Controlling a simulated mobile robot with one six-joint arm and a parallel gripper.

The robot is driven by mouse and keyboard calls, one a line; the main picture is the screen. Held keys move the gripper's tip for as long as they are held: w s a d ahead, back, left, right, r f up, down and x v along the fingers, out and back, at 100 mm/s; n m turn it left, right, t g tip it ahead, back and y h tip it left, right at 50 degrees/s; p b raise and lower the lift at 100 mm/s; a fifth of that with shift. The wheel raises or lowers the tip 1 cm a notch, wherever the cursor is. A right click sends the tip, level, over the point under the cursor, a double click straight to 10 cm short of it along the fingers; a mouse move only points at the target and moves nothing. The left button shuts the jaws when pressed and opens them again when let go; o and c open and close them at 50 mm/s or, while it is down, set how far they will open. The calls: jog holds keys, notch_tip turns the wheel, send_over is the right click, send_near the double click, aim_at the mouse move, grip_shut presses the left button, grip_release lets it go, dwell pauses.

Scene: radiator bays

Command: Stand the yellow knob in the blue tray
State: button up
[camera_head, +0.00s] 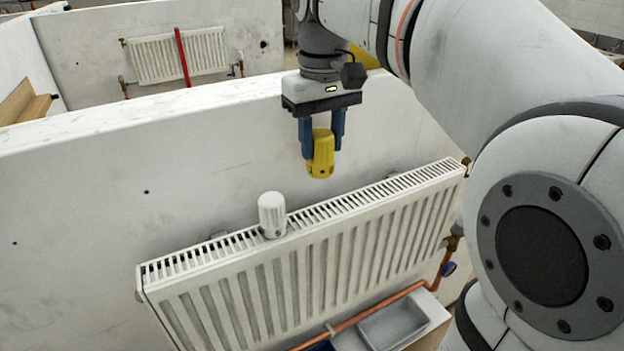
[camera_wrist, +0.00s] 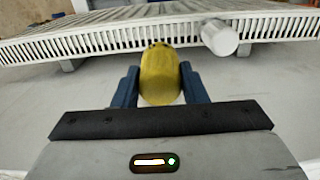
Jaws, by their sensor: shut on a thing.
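The yellow knob (camera_head: 321,154) is held between the blue fingers of my gripper (camera_head: 321,140), above the back of the white radiator and in front of the low white wall. It hangs clear of the radiator top. In the wrist view the yellow knob (camera_wrist: 160,75) sits between both fingers of my gripper (camera_wrist: 160,85). A dark blue thing (camera_head: 321,346), perhaps the blue tray, shows as a sliver at the bottom edge of the head view, mostly hidden by the radiator and the frame edge.
A white knob (camera_head: 272,214) stands on top of the radiator (camera_head: 300,262); it also shows in the wrist view (camera_wrist: 219,37). A grey tray (camera_head: 393,321) lies below the radiator, beside a copper pipe (camera_head: 375,308) and valve. The low wall (camera_head: 130,150) runs behind the radiator.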

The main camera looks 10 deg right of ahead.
aim_at(321, 162)
jog(key=f, duration=0.4)
jog(key=shift+s+f, duration=0.1)
jog(key=shift+s, duration=0.15)
jog(key=shift+a+f, duration=0.15)
jog(key=shift+f, duration=2.25)
jog(key=shift+f, duration=0.15)
jog(key=o, duration=1)
